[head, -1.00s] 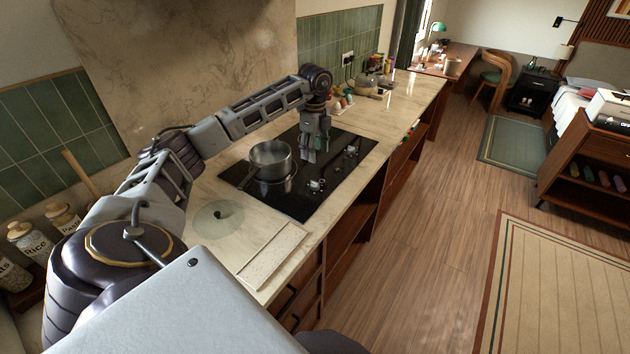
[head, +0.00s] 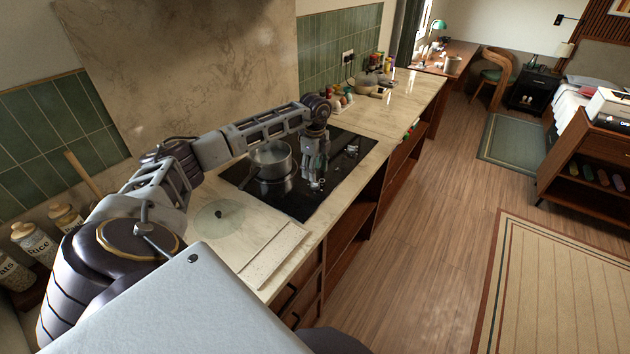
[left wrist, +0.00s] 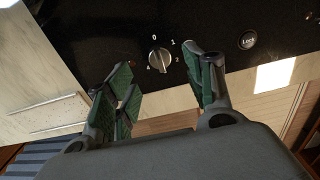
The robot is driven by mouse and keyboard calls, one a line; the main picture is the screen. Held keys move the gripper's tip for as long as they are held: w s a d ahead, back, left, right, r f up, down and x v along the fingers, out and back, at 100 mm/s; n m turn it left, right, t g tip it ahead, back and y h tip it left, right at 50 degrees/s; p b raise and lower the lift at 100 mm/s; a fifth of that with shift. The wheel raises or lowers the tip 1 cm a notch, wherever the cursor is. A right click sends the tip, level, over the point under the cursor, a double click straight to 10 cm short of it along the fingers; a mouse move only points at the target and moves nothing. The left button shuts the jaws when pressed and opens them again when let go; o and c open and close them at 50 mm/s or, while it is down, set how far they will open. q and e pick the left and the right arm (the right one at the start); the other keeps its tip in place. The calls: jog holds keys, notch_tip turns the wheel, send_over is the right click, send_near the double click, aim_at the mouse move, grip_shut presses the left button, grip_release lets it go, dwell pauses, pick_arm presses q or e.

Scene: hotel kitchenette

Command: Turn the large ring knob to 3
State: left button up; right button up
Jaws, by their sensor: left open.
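A round silver knob (left wrist: 158,60) with a raised grip bar sits on the black cooktop in the left wrist view. The digits 0, 1, 2 and 4 show around it; I cannot make out a 3. I cannot tell its exact setting or whether it is the large ring knob. My left gripper (left wrist: 160,88) is open, its green-padded fingers on either side below the knob in the picture, with nothing between them. In the head view the left gripper (head: 314,170) hangs over the cooktop's front controls and partly hides them. My right gripper is not in view.
A steel pot (head: 271,160) stands on the cooktop (head: 298,206) just left of the gripper. More knobs (head: 351,149) lie to its right. A glass lid (head: 222,216) lies on the counter at left.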

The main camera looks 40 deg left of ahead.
aim_at(315, 184)
pick_arm(q)
jog(key=shift+f+p, duration=0.35)
jog(key=shift+f, duration=2.6)
jog(key=shift+c, duration=0.3)
jog(key=c, duration=1)
